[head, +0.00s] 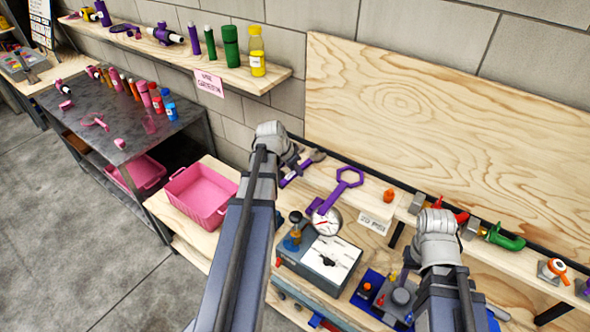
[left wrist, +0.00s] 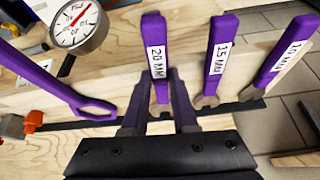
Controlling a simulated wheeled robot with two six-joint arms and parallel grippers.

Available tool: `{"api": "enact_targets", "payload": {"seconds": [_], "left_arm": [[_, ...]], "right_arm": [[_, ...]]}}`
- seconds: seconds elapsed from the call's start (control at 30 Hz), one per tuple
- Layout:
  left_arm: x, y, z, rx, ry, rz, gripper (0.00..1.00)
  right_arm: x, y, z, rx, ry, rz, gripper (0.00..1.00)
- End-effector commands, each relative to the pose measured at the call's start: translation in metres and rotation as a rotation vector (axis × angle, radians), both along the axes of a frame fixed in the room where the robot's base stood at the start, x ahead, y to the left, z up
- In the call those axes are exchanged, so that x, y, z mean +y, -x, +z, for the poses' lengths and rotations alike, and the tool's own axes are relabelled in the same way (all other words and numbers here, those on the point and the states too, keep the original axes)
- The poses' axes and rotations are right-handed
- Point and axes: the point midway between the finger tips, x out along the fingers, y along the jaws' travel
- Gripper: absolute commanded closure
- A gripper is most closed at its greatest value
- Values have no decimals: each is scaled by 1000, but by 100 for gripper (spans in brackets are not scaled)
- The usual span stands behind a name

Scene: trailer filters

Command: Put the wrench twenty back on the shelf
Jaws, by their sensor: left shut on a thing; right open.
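The wrench twenty (left wrist: 155,58) has a purple handle with a white "20 MM" label. In the left wrist view its grey end is between the fingers of my left gripper (left wrist: 160,115), which is shut on it. It is lined up beside the 15 MM wrench (left wrist: 219,55) and another labelled purple wrench (left wrist: 283,52), over the wooden shelf (left wrist: 55,145). I cannot tell whether it touches the wood. In the head view my left gripper (head: 292,160) is largely hidden by its arm. My right gripper (head: 437,240) is open, its fingertips mostly hidden.
A purple ring-ended tool (head: 340,190) and a round gauge (head: 327,222) are right of the left gripper. A pink bin (head: 200,195) stands left. A tall wooden board (head: 440,120) rises behind.

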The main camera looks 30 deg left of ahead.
Motion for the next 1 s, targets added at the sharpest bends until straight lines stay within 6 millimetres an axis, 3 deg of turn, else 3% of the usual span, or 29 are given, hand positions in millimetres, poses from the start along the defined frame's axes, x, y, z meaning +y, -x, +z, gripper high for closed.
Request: {"api": "enact_targets", "payload": {"seconds": [0.8,0.83,1.0], "left_arm": [[-3,5,-18,16,2,1,100],[-3,5,-18,16,2,1,70],[-3,5,-18,16,2,1,51]], "right_arm": [[0,0,-16,0,0,0,50],[0,0,-16,0,0,0,50],[0,0,-17,0,0,1,50]]}}
